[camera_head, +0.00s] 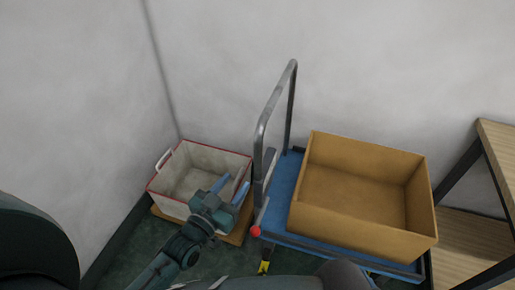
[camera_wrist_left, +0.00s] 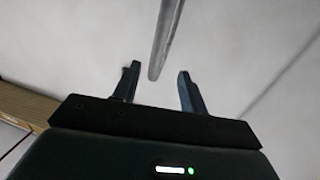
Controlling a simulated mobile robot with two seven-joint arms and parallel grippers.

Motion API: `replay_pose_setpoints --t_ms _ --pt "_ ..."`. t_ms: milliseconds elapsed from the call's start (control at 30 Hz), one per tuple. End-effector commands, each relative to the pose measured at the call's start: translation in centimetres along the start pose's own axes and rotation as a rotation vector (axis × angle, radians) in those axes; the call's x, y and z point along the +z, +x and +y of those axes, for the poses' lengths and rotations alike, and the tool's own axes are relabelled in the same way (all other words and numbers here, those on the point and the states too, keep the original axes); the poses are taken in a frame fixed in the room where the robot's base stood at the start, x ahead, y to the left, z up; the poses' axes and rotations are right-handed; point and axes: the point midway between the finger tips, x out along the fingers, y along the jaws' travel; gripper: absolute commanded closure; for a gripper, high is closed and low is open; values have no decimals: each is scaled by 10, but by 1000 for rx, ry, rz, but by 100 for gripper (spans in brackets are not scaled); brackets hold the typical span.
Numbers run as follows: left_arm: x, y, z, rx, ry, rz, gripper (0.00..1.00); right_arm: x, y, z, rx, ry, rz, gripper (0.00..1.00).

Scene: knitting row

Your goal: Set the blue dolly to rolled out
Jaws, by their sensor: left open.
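The blue dolly (camera_head: 283,185) stands on the floor against the back wall, with a grey tube push handle (camera_head: 262,130) rising at its left end. My left gripper (camera_head: 232,184) is open, just left of the handle's near post and in front of the white bin. In the left wrist view a grey bar (camera_wrist_left: 167,40) lies in line with the gap between the open fingers (camera_wrist_left: 157,84); it looks like part of the handle. Whether it is between the fingertips or beyond them I cannot tell. My right gripper is not in view.
An open cardboard box (camera_head: 360,210) sits on the dolly. A white bin with a red rim (camera_head: 168,194) stands left of it on a brown board. A wooden shelf unit (camera_head: 494,150) with dark legs is close on the right. Green floor (camera_head: 115,262) shows in front.

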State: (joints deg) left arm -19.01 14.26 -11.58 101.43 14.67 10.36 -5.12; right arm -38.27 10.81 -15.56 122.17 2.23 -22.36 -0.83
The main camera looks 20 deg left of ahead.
Motion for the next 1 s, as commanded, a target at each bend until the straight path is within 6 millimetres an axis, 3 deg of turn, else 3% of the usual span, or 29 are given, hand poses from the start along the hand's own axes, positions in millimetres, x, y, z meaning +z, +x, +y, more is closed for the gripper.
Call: replay_pose_setpoints --t_ms 400,600,1000 --pt "-1 82 0 0 -1 0 57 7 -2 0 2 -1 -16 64" --pt "0 112 1 1 -1 -1 57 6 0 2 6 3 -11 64" --pt "0 125 1 1 -1 -3 57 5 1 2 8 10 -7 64"
